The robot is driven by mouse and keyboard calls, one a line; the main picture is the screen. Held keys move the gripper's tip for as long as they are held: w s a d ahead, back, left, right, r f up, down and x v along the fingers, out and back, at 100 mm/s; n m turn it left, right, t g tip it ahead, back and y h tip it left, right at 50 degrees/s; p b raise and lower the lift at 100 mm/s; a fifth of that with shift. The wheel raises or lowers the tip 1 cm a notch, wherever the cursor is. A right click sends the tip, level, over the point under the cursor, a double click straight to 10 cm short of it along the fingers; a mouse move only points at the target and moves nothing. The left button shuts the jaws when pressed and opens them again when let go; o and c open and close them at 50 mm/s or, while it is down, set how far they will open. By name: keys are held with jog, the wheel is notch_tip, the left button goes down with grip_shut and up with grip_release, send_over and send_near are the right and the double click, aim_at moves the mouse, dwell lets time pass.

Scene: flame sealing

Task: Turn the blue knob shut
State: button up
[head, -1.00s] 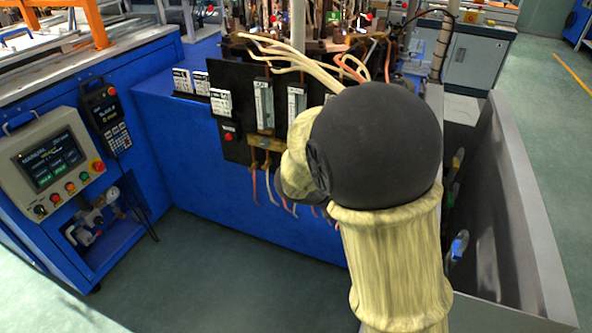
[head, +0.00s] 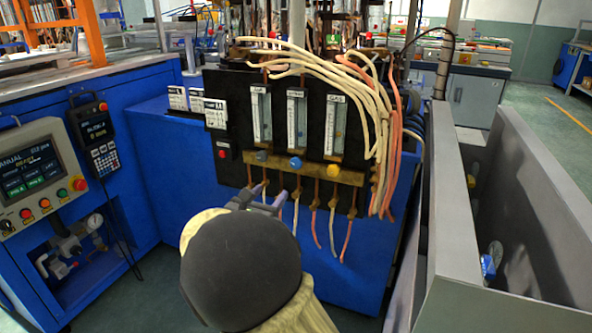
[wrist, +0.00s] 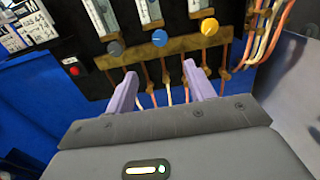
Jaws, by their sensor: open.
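The blue knob (head: 295,163) is the middle one of three on a brass bar under the flow tubes, between a grey knob (head: 261,155) on its left and a yellow knob (head: 333,170) on its right. It also shows in the wrist view (wrist: 160,38). My gripper (head: 272,192) is open and empty, below and slightly left of the blue knob, not touching it. In the wrist view its two lilac fingers (wrist: 157,80) stand apart, with the blue knob beyond their tips and between them. The knob's turn position is too small to tell.
Thin hoses (head: 331,225) hang below the brass bar (head: 312,170). Thick cream and orange hoses (head: 385,150) drop at the right. A red button (head: 222,153) sits left of the knobs. A grey-walled bin (head: 480,240) stands to the right.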

aim_at(295, 166)
jog(key=shift+w, duration=0.1)
jog(key=b+x, duration=0.4)
jog(key=x, duration=1.2)
jog(key=shift+w+d+f+b, duration=0.1)
jog(key=shift+w+d+b, duration=0.1)
jog(key=shift+b, duration=0.15)
jog(key=shift+w, duration=0.4)
jog(key=shift+c, duration=0.2)
jog(key=c, duration=0.9)
jog(key=shift+b, duration=0.3)
